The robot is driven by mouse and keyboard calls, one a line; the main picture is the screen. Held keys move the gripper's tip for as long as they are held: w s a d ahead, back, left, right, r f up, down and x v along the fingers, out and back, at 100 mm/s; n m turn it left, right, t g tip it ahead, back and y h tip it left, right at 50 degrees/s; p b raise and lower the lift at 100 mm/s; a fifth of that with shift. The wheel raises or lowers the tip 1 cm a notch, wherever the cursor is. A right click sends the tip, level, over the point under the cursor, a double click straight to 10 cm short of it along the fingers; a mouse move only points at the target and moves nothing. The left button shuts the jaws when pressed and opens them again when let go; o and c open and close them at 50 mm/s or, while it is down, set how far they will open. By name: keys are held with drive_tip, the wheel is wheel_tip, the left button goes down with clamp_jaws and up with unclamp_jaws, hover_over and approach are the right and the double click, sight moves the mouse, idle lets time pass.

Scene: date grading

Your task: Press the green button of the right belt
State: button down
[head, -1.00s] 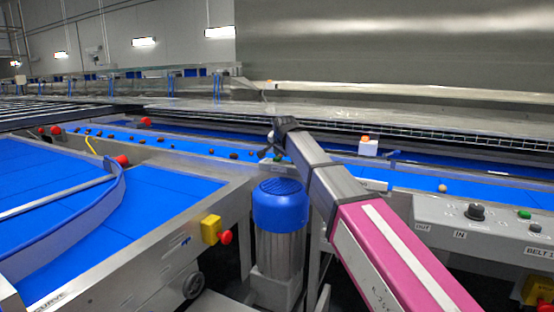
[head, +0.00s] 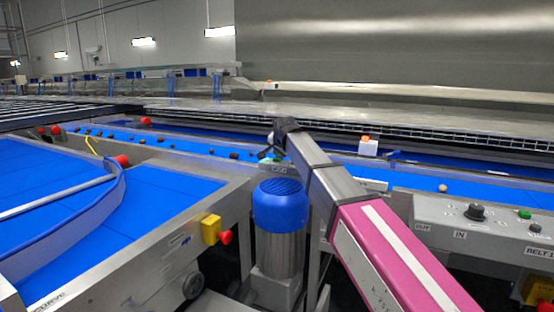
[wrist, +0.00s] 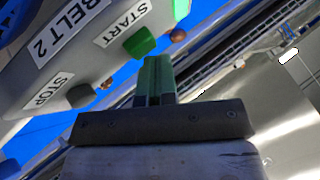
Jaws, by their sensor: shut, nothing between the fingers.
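In the wrist view a grey control panel (wrist: 60,62) is labelled BELT 2. Its green START button (wrist: 138,42) is just ahead of my gripper (wrist: 152,62). My gripper is shut, with nothing held, and its tips point towards that button. A small gap seems to show between them; contact cannot be told for sure. A dark button (wrist: 80,96) sits by the STOP label. In the head view my gripper (head: 264,153) is small and partly hidden by my arm. Another panel (head: 435,211) at the right, labelled BELT 1, has a green button (head: 524,214).
A blue-capped motor (head: 280,205) stands below my arm. A curved blue belt (head: 150,200) lies at the left, with a yellow box (head: 210,229) and red knob (head: 226,237) on its frame. A long blue belt (head: 410,180) carrying small dates runs behind.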

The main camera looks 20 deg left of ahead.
sight(278, 158)
drive_tip(key=shift+r, duration=0.75)
drive_tip(key=shift+r, duration=2.55)
